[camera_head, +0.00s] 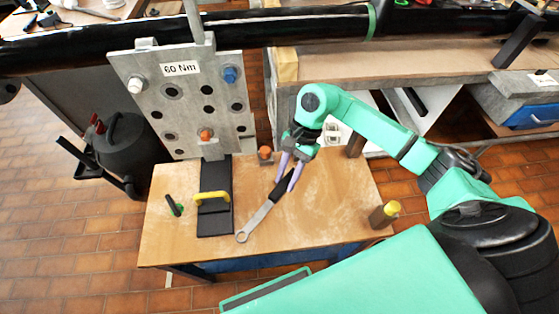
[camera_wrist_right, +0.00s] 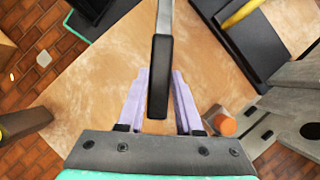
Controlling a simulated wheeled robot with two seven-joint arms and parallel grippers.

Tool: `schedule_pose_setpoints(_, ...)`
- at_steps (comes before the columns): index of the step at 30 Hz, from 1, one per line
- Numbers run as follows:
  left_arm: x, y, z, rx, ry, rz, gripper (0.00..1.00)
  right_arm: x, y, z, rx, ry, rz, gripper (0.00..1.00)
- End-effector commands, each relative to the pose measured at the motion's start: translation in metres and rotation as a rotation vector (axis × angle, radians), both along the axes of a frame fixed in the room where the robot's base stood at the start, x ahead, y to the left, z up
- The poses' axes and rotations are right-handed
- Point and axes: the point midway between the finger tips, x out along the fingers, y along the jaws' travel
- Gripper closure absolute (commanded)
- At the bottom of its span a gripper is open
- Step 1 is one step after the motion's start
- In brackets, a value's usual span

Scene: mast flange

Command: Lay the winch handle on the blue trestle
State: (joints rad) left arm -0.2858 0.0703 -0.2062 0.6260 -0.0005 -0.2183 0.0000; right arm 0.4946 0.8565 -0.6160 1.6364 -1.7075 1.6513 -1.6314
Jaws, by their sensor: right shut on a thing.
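The long tool with a black grip and a flat silver shaft ending in a ring, which I take for the winch handle (camera_head: 259,218), slants over the wooden table. My right gripper (camera_head: 289,178) is shut on its black grip, with one lilac finger on each side. In the right wrist view the black grip (camera_wrist_right: 159,78) lies between the fingers (camera_wrist_right: 158,108). I cannot tell whether the ring end touches the table. The wooden-topped table (camera_head: 310,215) shows blue under its front edge; it may be the blue trestle. My left gripper is out of view.
A grey flange plate (camera_head: 190,115) marked 60 Nm stands behind the table. A black base with a yellow handle (camera_head: 212,196) lies left of the tool. A yellow-topped block (camera_head: 385,214) stands at the right corner. An orange-capped piece (camera_head: 265,153) is near the back edge.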

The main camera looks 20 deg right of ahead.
Motion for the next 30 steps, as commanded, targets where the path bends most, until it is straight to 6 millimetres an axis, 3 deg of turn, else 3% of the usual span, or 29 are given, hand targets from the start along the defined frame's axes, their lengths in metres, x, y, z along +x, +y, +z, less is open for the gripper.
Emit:
schedule_pose_setpoints(3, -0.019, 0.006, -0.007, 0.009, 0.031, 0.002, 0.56, 0.000, 0.000, -0.009, 0.001, 0.000, 0.002, 1.00)
schedule_pose_setpoints(7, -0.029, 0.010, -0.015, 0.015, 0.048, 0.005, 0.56, 0.000, 0.000, -0.025, 0.000, -0.001, 0.002, 1.00)
schedule_pose_setpoints(17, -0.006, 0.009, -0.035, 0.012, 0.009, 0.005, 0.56, 0.000, 0.001, -0.066, 0.001, 0.000, 0.003, 1.00)
schedule_pose_setpoints(21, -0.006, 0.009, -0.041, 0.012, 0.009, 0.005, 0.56, -0.001, 0.001, -0.079, 0.001, -0.001, 0.005, 1.00)
schedule_pose_setpoints(30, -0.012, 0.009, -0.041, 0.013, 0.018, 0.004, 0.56, 0.000, 0.000, -0.082, 0.000, -0.002, 0.004, 1.00)
